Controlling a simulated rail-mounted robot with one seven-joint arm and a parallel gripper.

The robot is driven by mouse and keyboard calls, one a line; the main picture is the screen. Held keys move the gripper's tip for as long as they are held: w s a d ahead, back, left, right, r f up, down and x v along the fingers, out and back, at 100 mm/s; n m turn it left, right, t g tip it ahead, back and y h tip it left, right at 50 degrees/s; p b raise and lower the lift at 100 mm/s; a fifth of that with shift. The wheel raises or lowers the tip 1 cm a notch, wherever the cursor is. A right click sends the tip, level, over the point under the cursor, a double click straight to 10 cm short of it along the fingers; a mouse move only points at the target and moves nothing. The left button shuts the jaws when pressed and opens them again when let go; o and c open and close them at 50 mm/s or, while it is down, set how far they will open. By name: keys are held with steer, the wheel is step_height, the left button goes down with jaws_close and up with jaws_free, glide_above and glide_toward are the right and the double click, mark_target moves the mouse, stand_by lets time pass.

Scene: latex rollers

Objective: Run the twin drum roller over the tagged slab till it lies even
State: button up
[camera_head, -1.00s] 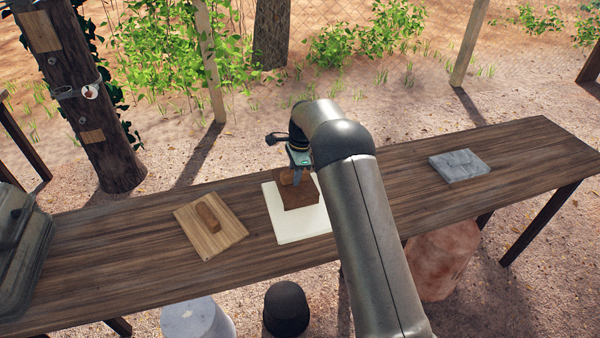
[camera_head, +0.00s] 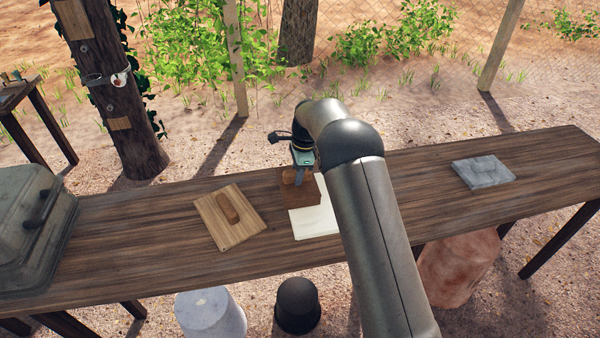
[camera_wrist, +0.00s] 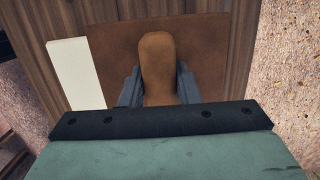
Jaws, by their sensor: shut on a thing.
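A pale cream slab (camera_head: 316,222) lies flat on the wooden table; no tag is readable on it. My gripper (camera_head: 300,172) is shut on the upright brown handle (camera_wrist: 158,60) of a flat dark brown board (camera_head: 300,195). The board covers the slab's back left part, and its left side seems to reach past the slab's edge. In the wrist view, a strip of the slab (camera_wrist: 73,75) shows left of the board, with table wood beyond and to the right. Whether the board presses on the slab is hard to tell. I see no drums on it.
A light wooden board with a handle (camera_head: 229,218) lies left of the slab. A grey stone block (camera_head: 483,172) lies far right. A grey lidded box (camera_head: 35,225) stands at the left end. The table (camera_head: 410,185) between slab and stone block is partly behind my arm.

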steer(key=shift+f, duration=0.1)
steer(key=shift+r+p, duration=1.5)
steer(key=shift+r, duration=1.05)
